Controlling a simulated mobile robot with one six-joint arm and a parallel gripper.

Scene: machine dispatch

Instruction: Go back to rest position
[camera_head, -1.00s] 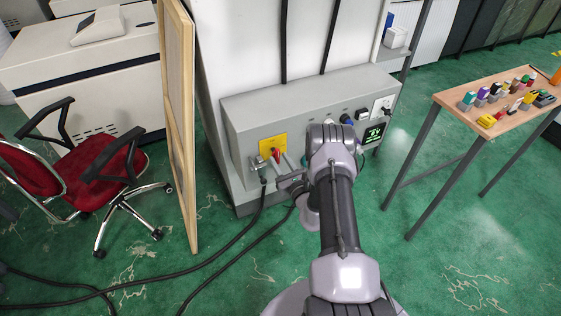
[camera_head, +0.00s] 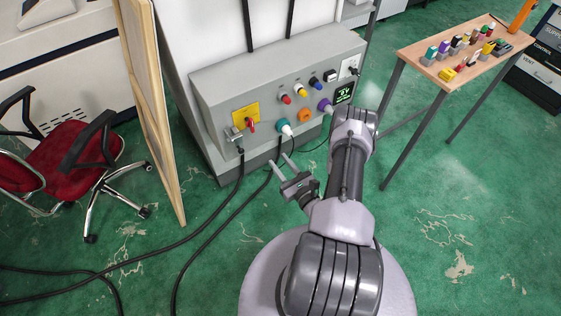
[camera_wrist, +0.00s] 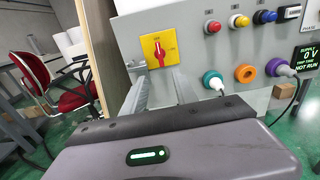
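My gripper (camera_head: 280,160) is in front of the lower front of the grey machine panel (camera_head: 215,92), clear of it, with nothing held. Its two fingers stand apart in the wrist view (camera_wrist: 160,85), pointing at the panel. The panel carries a red rotary switch on a yellow plate (camera_head: 245,114), which also shows in the wrist view (camera_wrist: 159,47). Teal (camera_head: 284,127), orange (camera_head: 305,115) and purple (camera_head: 325,105) round connectors sit along its lower row. A small display (camera_head: 343,93) glows green; in the wrist view it reads "0V" and "NOT RUN".
A wooden-topped table (camera_head: 413,49) with several small coloured items stands at the right. A wood-framed partition (camera_head: 150,110) and a red chair (camera_head: 75,155) are at the left. Black cables (camera_head: 215,215) run over the green floor. Floor at the lower right is clear.

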